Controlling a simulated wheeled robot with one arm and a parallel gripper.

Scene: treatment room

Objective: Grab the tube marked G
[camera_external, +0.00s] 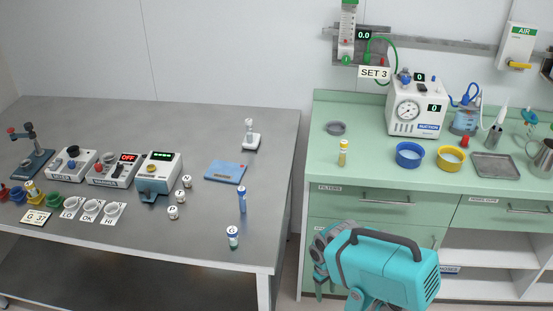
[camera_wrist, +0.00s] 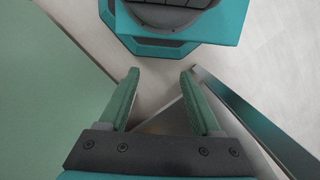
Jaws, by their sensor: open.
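No marking G can be read on any tube. A blue tube with a white band (camera_external: 242,200) stands upright near the right edge of the metal table (camera_external: 225,120). A shorter white tube with blue ends (camera_external: 232,236) stands nearer the front edge. A yellow-and-white tube (camera_external: 343,153) stands on the green counter (camera_external: 380,168). My gripper (camera_external: 325,284) hangs in front of the green cabinet, away from all of these. In the wrist view, my gripper (camera_wrist: 158,82) is open and empty.
A card reading G 37 (camera_external: 36,217) lies at the table's left front, near labelled cups (camera_external: 91,207). Boxed devices (camera_external: 115,168) and a blue pad (camera_external: 225,171) are behind. The counter holds a suction unit (camera_external: 417,110), blue (camera_external: 408,161) and yellow (camera_external: 451,165) bowls and a tray (camera_external: 492,168).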

